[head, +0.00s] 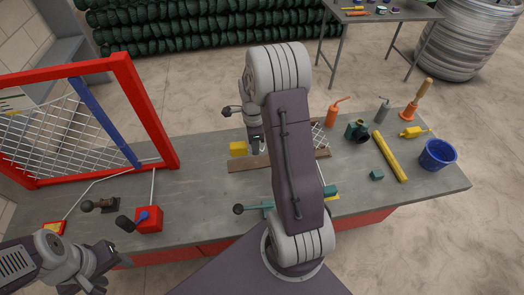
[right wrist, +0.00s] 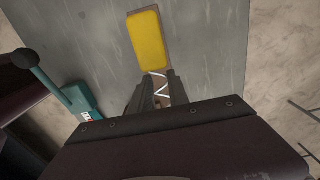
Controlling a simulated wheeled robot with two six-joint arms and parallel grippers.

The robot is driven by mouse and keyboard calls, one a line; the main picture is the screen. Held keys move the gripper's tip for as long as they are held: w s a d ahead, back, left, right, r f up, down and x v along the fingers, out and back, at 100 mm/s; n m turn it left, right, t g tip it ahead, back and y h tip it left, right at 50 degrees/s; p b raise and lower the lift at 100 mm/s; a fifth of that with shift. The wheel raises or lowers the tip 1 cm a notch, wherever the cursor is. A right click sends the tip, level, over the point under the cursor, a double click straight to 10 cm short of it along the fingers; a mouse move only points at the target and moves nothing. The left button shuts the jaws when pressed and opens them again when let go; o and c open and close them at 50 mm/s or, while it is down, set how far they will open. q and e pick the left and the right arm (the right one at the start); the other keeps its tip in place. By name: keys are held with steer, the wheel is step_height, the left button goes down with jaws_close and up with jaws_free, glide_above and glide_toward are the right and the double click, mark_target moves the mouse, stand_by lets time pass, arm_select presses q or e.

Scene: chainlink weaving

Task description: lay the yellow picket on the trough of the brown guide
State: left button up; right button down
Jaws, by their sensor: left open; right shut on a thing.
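The yellow picket appears as a yellow end block (head: 238,148) in the head view, left of my right gripper (head: 257,146). In the right wrist view the yellow block (right wrist: 147,40) lies just beyond the fingertips, and a white zigzag wire shows between the fingers. My right gripper is shut there; whether wire and block are joined is hard to see. The brown guide (head: 247,164) lies on the bench just below the block in the picture; my arm hides its middle, and its trough is not clear. My left gripper (head: 97,282) is open and empty at the lower left.
A red frame (head: 122,90) with mesh stands at the left. A teal clamp (head: 258,207) lies near the bench's front. A long yellow bar (head: 389,157), a blue bucket (head: 437,156), bottles and small tools occupy the right. Bench (head: 205,195) left of the guide is bare.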

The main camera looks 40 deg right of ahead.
mark_target(253, 162)
steer(key=shift+a+f, duration=0.15)
steer(key=shift+f, duration=0.5)
steer(key=shift+a+r, duration=0.2)
steer(key=shift+a, duration=0.3)
steer(key=shift+d+p, duration=0.2)
steer(key=shift+p, duration=0.1)
step_height(253, 162, down, 3)
steer(key=shift+a+f+b, duration=0.1)
steer(key=shift+b, duration=0.9)
arm_select(q)
steer(key=shift+a+f, duration=0.25)
steer(key=shift+f, duration=0.95)
arm_select(e)
steer(key=shift+f, duration=0.4)
arm_select(q)
steer(key=shift+f+b, duration=0.3)
steer(key=shift+b, duration=0.15)
arm_select(e)
steer(key=shift+f, duration=0.6)
steer(key=c, duration=1.2)
jaws_free()
steer(key=shift+o, duration=0.2)
arm_select(q)
steer(key=shift+r+p, duration=0.85)
arm_select(e)
step_height(253, 162, up, 9)
steer(key=shift+r, duration=0.1)
